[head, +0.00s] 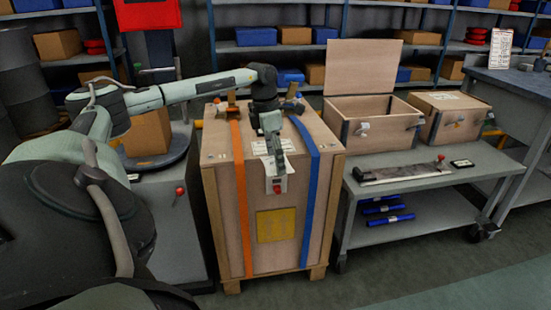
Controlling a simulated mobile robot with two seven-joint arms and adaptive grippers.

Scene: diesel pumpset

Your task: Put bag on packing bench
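My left arm reaches in from the left, and its dark gripper (265,108) points down at the top of a tall wooden crate (275,215). A narrow grey item with a white lower end and a red spot (273,155) shows just below the gripper, in front of the crate's upper edge; I cannot tell whether it is the bag or whether the fingers hold it. A flat silvery piece with a dark edge (405,173) lies on a low grey cart; it may be a bag. A grey-blue bench (515,82) stands at the right. My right gripper is out of view.
An orange strap (238,190) and a blue strap (311,195) run over the crate. An open wooden box (372,128) and a closed one (448,118) stand on the cart (480,158). A cardboard box (148,135) sits at left. Shelves line the back.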

